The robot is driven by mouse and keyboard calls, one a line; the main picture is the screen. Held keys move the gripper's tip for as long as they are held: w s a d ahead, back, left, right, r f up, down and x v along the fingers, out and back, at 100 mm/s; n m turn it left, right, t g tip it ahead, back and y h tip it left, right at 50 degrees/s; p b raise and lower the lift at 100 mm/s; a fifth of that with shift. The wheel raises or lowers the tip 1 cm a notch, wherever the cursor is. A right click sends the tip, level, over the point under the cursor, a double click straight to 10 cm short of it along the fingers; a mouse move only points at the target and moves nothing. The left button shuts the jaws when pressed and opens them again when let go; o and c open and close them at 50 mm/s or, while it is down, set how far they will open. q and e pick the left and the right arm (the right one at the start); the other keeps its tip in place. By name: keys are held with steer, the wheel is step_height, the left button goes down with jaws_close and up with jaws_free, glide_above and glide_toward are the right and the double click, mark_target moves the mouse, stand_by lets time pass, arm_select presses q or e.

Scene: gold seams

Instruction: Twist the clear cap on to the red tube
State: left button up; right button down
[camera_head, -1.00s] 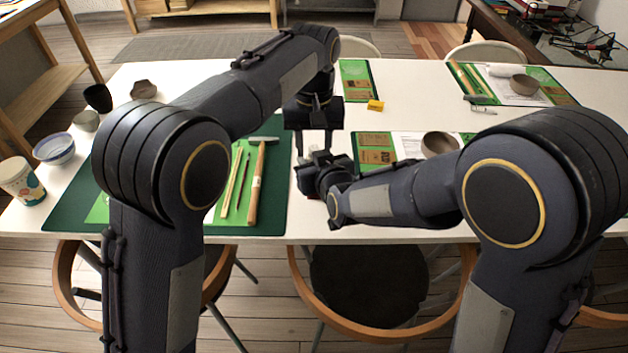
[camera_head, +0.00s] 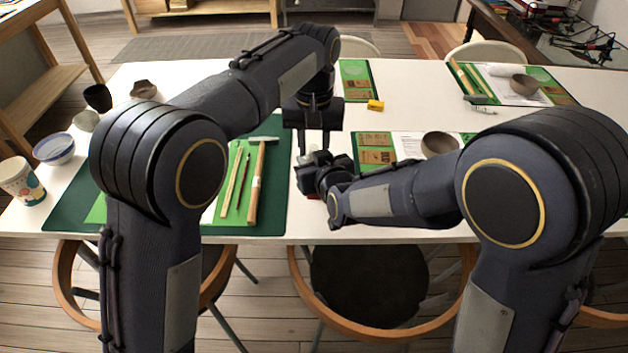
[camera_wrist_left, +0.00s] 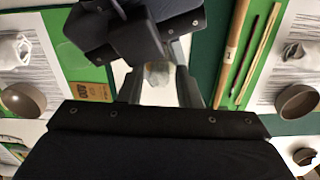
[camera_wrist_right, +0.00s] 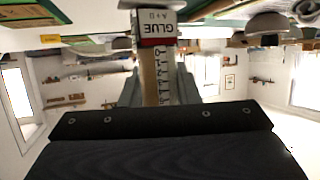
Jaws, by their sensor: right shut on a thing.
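The red tube (camera_wrist_right: 158,42) is between my right gripper's (camera_wrist_right: 159,88) fingers. In the left wrist view, a small pale, see-through piece, seemingly the clear cap (camera_wrist_left: 157,72), shows between the left fingers (camera_wrist_left: 159,84). I see no firm contact with them.
A green mat (camera_head: 272,211) with a hammer (camera_head: 257,180) and sticks lies left of the grippers. A brown bowl (camera_head: 439,144) and a yellow block (camera_head: 375,105) are to the right. Bowls and a paper cup (camera_head: 20,182) stand at the left edge.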

arm_select(q)
steer(key=shift+o, duration=1.1)
step_height(320, 180, up, 12)
arm_select(e)
steer(key=c, duration=1)
jaws_free()
arm_select(q)
steer(key=shift+r+p, duration=0.7)
steer(key=shift+p, duration=0.05)
arm_select(e)
steer(key=v, duration=0.7)
steer(key=shift+s+d+r, duration=0.1)
steer(key=shift+s+d, duration=0.05)
steer(key=shift+s, duration=0.25)
